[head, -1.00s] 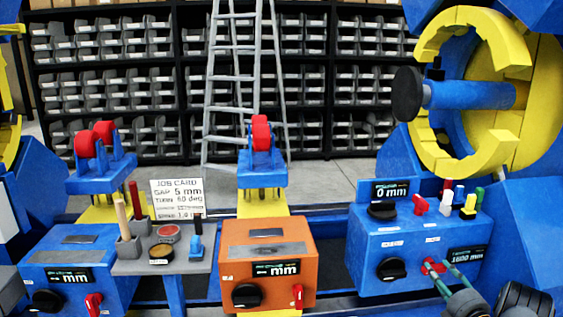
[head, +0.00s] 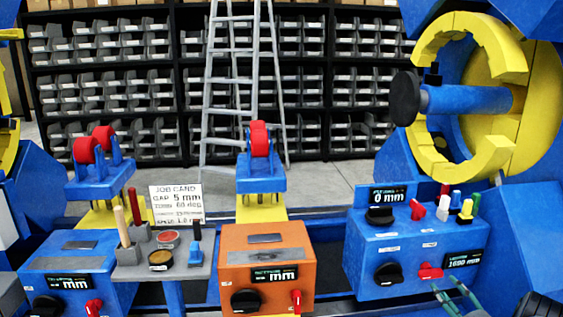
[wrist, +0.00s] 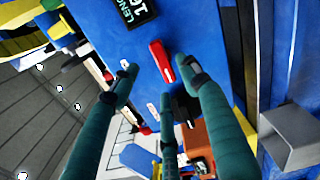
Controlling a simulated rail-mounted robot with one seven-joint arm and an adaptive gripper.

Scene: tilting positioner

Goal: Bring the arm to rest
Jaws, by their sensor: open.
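My gripper (head: 447,285) is open and empty at the bottom right of the head view, below the red lever (head: 430,271) on the front of the right blue control box (head: 365,255). In the wrist view the green fingers of my gripper (wrist: 157,75) are spread, with the red lever (wrist: 161,61) beyond and between their tips. The fingers look apart from the lever. Most of my arm is out of the head view.
An orange box (head: 235,268) and a left blue box (head: 45,262) stand along the front. A grey tool shelf (head: 190,272) and a job card (head: 176,204) are between them. A large yellow ring (head: 430,50) stands at right. A ladder (head: 230,80) leans behind.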

